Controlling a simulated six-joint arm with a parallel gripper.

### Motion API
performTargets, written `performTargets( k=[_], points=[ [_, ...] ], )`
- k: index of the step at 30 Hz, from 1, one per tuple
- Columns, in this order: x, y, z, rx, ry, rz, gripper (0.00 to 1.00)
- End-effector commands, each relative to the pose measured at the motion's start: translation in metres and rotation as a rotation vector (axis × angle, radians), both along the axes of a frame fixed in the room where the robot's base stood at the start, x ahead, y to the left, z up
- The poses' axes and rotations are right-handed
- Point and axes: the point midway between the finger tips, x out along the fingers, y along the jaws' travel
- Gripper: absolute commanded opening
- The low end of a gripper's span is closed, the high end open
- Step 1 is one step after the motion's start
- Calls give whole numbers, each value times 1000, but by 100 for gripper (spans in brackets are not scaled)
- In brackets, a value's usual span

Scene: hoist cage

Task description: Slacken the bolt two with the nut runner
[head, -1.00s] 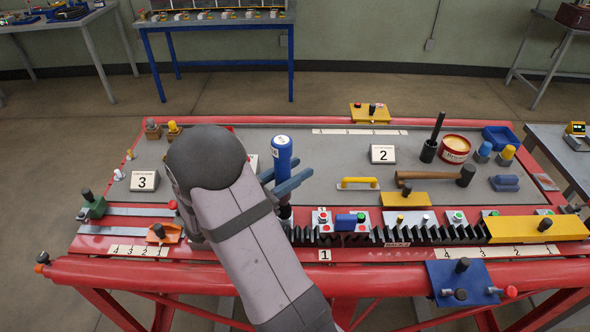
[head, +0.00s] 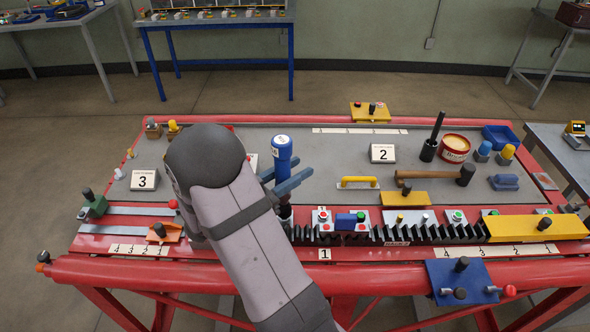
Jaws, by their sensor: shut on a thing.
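My gripper (head: 287,181) is left of the middle of the bench, behind my arm. Its blue-grey jaws are shut on the nut runner (head: 281,150), a blue upright tool with a white top. The tool's dark lower end (head: 285,212) points down at the red front rail, just left of a small plate with red buttons. Whether it touches a bolt there I cannot tell. Bolt two cannot be made out; my arm hides part of the rail.
Right of the tool are a blue block (head: 346,222), a black toothed rack (head: 440,233) and a yellow bar (head: 535,228). A yellow handle (head: 358,182), a mallet (head: 466,174) and a red tin (head: 455,148) lie further back.

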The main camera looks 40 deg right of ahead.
Motion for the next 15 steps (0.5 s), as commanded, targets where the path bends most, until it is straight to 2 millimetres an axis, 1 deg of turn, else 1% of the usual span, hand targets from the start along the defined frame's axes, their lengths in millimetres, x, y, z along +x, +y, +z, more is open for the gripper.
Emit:
performTargets(
  k=[15],
  points=[
    [0, 0, -3, -2, -2, 0, 0]
  ],
)
